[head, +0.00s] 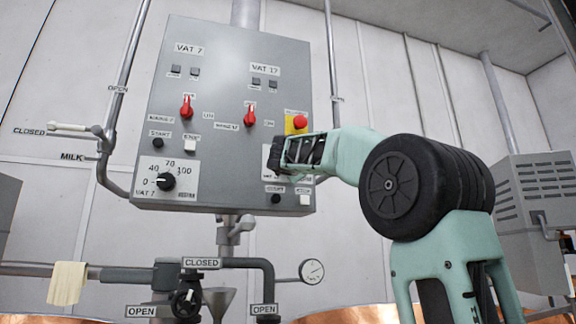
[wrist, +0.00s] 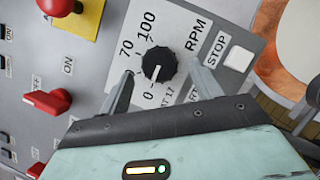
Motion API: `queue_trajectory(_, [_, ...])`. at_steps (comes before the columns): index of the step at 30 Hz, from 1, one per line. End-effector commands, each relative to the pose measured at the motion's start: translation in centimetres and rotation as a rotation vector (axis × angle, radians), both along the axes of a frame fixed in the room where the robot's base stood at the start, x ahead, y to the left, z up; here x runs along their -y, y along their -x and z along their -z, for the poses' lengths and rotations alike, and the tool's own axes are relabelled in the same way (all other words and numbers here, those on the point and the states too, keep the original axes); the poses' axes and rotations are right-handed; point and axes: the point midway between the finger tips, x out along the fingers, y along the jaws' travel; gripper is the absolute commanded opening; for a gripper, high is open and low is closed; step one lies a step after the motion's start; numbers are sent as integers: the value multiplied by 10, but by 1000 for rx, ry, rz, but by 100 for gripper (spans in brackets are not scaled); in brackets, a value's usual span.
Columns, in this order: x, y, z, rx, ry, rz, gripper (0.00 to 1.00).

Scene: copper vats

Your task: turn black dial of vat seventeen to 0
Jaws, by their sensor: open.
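The black dial of vat seventeen (wrist: 158,64) sits on a white scale plate (wrist: 178,28) marked 0, 70, 100 and RPM in the wrist view. A white mark shows on the dial's lower part; I cannot tell its exact setting. My gripper (wrist: 161,70) is open, with one finger on each side of the dial. Gaps show between fingers and dial, and the left finger covers part of the scale. In the head view my gripper (head: 274,156) is at the lower right of the grey control panel (head: 222,130) and hides this dial.
The panel also has a vat 7 dial (head: 167,181), red switches (head: 250,115) and a red emergency button (head: 299,122) just above my gripper. A white stop button (wrist: 238,58) is close to the right finger. Pipes and a gauge (head: 311,271) are below.

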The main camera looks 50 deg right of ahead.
Motion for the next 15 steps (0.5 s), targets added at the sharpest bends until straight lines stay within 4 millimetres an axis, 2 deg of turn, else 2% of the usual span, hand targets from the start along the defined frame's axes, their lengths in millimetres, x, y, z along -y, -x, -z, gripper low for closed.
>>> queue_trajectory(6, [-40,33,14,2,0,-4,65])
queue_trajectory(15, [-89,74,28,-1,0,-2,65])
